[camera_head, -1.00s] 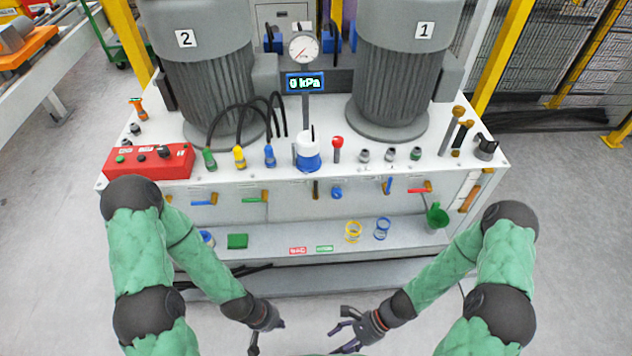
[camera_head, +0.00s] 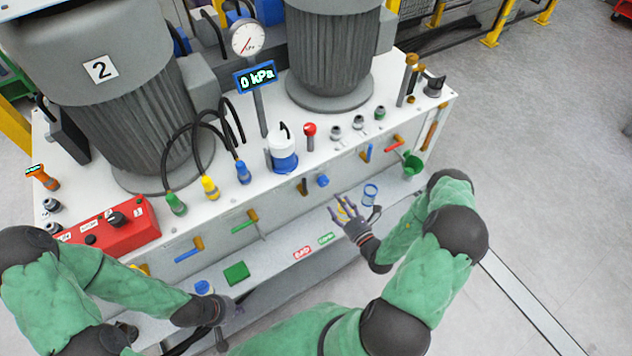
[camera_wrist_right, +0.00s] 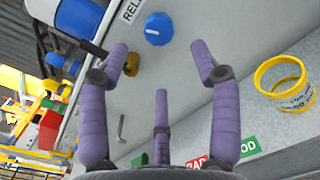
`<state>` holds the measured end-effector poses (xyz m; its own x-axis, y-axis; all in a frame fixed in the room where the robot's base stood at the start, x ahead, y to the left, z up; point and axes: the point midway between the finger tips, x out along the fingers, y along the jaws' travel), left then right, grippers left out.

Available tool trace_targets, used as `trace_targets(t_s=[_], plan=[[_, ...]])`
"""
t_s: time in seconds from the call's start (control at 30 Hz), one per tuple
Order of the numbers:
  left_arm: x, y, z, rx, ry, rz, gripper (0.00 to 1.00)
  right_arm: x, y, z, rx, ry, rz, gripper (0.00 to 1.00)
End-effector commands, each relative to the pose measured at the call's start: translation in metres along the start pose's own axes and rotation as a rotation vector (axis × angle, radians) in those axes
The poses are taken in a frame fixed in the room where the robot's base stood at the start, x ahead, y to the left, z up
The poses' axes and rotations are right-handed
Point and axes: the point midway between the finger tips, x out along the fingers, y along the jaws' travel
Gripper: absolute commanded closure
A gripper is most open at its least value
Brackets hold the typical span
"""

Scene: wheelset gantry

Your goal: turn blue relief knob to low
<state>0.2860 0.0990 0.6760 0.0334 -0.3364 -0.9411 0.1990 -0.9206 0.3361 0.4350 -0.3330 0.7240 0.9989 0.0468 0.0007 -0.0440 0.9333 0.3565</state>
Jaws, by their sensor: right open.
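The blue relief knob (camera_head: 322,181) sits on the front face of the white bench, below the blue-and-white container. In the right wrist view the knob (camera_wrist_right: 159,28) is a round blue disc with a pale pointer mark, beside lettering that starts "REL". My right gripper (camera_head: 347,207) is open and empty, just in front of the bench face, below and right of the knob. In the right wrist view its purple fingers (camera_wrist_right: 160,60) are spread, with the knob beyond them and apart from them. My left gripper (camera_head: 222,330) is low at the bench's front left; its fingers are unclear.
The gauge display (camera_head: 255,77) reads 0 kPa.

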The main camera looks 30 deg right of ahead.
Motion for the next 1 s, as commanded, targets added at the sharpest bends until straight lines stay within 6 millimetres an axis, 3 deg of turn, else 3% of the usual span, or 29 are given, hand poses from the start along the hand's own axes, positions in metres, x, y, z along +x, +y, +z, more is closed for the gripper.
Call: trace_targets(t_s=[0.53, 0.7, 1.0], plan=[[0.017, -0.006, -0.001, 0.0, 0.0, 0.0, 1.0, 0.087, 0.002, -0.002, 0.0, 0.002, 0.007, 0.36], [0.019, -0.007, -0.001, 0.0, 0.0, 0.0, 1.0, 0.098, 0.002, -0.001, 0.0, 0.002, 0.005, 0.36], [0.019, -0.007, -0.001, 0.0, 0.0, 0.0, 1.0, 0.1, 0.002, -0.001, 0.001, 0.003, 0.005, 0.36]])
